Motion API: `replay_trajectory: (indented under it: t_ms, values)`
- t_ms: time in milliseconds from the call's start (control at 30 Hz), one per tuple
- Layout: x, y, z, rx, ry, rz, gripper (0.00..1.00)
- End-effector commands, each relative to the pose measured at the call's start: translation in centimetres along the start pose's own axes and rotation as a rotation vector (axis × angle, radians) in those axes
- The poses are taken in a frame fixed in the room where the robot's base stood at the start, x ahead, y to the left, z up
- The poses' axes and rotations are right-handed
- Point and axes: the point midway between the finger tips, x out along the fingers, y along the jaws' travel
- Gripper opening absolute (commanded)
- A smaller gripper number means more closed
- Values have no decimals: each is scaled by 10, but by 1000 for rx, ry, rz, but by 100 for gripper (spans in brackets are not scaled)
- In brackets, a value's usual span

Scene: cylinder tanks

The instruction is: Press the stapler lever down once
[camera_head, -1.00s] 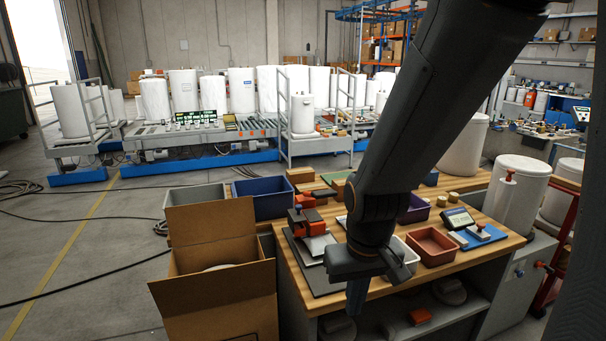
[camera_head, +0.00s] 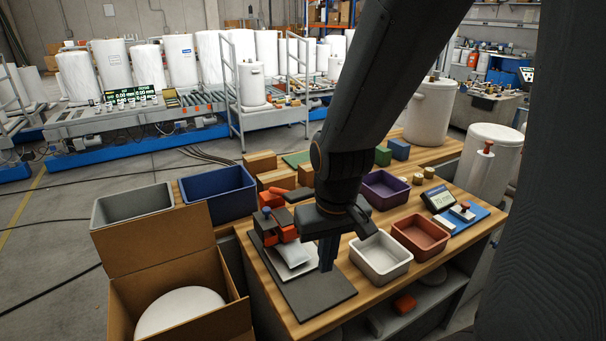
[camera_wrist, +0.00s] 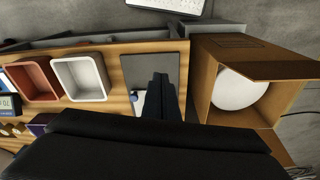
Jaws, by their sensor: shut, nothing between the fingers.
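An orange-red and black device with a blue part, likely the stapler (camera_head: 286,234), stands at the back of a dark flat board (camera_head: 316,295) on the wooden bench. A pale grey pouch (camera_head: 292,254) lies in front of it on the board. An orange and black bar, perhaps the lever, shows near its top, partly crowded by things behind. My gripper (camera_head: 327,262) points down, shut and empty, to the right of the stapler and apart from it. In the wrist view my gripper (camera_wrist: 161,82) appears over the dark board (camera_wrist: 140,68); the stapler is mostly hidden there.
An open cardboard box (camera_head: 165,265) stands left of the bench. White (camera_head: 381,275), reddish (camera_head: 420,250) and purple (camera_head: 384,203) bins sit to the right of my gripper. A blue bin (camera_head: 217,212) and wooden blocks (camera_head: 262,163) are behind the stapler.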

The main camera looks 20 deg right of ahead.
Motion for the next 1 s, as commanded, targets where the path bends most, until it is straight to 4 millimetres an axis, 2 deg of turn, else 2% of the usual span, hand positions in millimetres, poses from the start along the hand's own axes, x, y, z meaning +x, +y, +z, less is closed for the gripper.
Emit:
replay_trajectory:
  t_ms: [233, 367, 467, 600, 700, 800, 900, 1000]
  values:
    - [-1, 0, -1, -1, 1, 0, 0]
    - [-12, 0, -24, -13, 11, -2, 0]
    - [-34, 2, -60, -37, 24, -5, 0]
    - [-85, 3, -119, -87, 45, -12, 0]
    - [-124, 4, -152, -124, 57, -18, 0]
    - [-159, 5, -174, -155, 65, -24, 0]
    - [-185, 6, -187, -178, 72, -27, 0]
    - [-198, 6, -193, -190, 74, -30, 0]
